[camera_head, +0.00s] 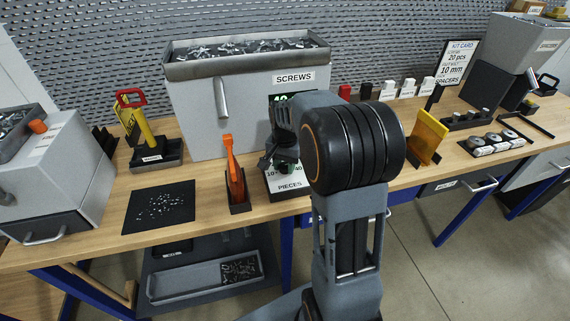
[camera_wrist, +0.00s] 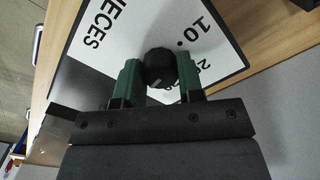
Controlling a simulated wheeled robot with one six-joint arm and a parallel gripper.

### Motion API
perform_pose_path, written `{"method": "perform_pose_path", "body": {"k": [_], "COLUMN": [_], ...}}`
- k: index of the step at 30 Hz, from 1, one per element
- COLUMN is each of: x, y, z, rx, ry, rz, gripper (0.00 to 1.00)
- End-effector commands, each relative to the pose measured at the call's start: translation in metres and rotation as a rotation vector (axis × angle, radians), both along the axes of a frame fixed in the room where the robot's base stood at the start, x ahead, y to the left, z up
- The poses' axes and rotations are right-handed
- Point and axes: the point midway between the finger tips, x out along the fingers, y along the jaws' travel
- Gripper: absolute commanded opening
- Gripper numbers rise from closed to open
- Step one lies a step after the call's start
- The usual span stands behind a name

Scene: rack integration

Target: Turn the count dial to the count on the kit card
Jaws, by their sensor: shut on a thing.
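The count dial (camera_wrist: 158,66) is a black knob on a white plate (camera_wrist: 98,45) marked PIECES, with 10 and 20 legible in the wrist view. My gripper (camera_wrist: 160,80) is shut on it, one green finger on each side. A small pale mark shows on the knob; the number it points to is unclear. In the head view my gripper (camera_head: 284,163) covers the dial in front of the SCREWS dispenser (camera_head: 240,98). The kit card (camera_head: 457,62) stands at the back right and reads 20 pcs and 10 mm.
An orange-handled tool (camera_head: 234,180) stands in a holder close left of the dial. A black mat (camera_head: 160,206) with small screws lies farther left. A yellow plate (camera_head: 428,137) stands right of my arm. Several round parts (camera_head: 492,143) sit in a tray at right.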

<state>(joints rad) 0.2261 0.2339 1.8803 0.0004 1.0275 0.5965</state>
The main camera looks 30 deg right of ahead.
Motion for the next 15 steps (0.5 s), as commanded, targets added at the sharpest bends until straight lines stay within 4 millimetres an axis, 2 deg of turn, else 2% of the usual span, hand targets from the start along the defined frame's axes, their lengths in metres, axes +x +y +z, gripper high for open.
{"method": "perform_pose_path", "body": {"k": [15], "x": [0.0001], "y": [-0.0002], "z": [0.0007], "rx": [-0.001], "ry": [0.001], "rz": [0.482], "gripper": [0.11]}}
